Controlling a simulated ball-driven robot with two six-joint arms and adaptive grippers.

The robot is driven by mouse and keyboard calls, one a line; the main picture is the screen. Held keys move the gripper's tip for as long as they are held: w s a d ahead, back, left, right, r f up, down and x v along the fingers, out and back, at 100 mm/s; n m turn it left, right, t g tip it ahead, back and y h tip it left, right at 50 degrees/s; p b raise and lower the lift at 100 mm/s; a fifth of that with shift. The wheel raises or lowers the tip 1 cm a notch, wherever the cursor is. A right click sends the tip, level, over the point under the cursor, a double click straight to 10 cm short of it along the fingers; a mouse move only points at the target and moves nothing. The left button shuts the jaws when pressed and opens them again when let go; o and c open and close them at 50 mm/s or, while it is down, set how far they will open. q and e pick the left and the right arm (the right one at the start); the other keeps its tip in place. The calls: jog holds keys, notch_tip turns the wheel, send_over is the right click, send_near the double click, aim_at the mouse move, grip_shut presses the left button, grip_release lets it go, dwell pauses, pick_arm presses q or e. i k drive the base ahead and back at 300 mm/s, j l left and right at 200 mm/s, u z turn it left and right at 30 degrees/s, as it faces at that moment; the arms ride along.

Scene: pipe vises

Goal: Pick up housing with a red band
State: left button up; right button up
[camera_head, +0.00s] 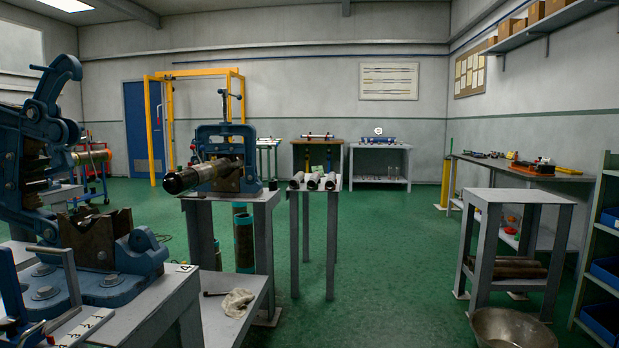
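I cannot make out for certain a housing with a red band. Several short pipe-like housings with pale ends (313,181) lie side by side on a narrow grey stand (338,184) in the middle; no red band shows on them. A thin light tube with small red marks (317,136) lies on a wooden-topped bench at the back, too small to tell what it is. Neither of my grippers is in view.
A large blue pipe vise (105,275) fills the left foreground. A smaller blue vise (228,150) holds a dark pipe (205,174) on a grey table. A grey stand (515,196) and metal bowl (510,328) are at right. Green floor (390,250) between is clear.

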aim_at(314, 180)
jog(key=i+l, duration=0.2)
jog(key=i, duration=0.3)
jog(key=i+l+u, duration=0.1)
jog(key=i+l, duration=0.15)
jog(key=i, duration=0.25)
jog(key=i+l, duration=0.25)
jog(key=i, duration=0.2)
jog(key=i+l+u, duration=0.1)
jog(key=i+l, duration=0.15)
jog(key=i, duration=0.25)
jog(key=i+l, duration=0.3)
jog(key=i, duration=0.2)
jog(key=u, duration=0.05)
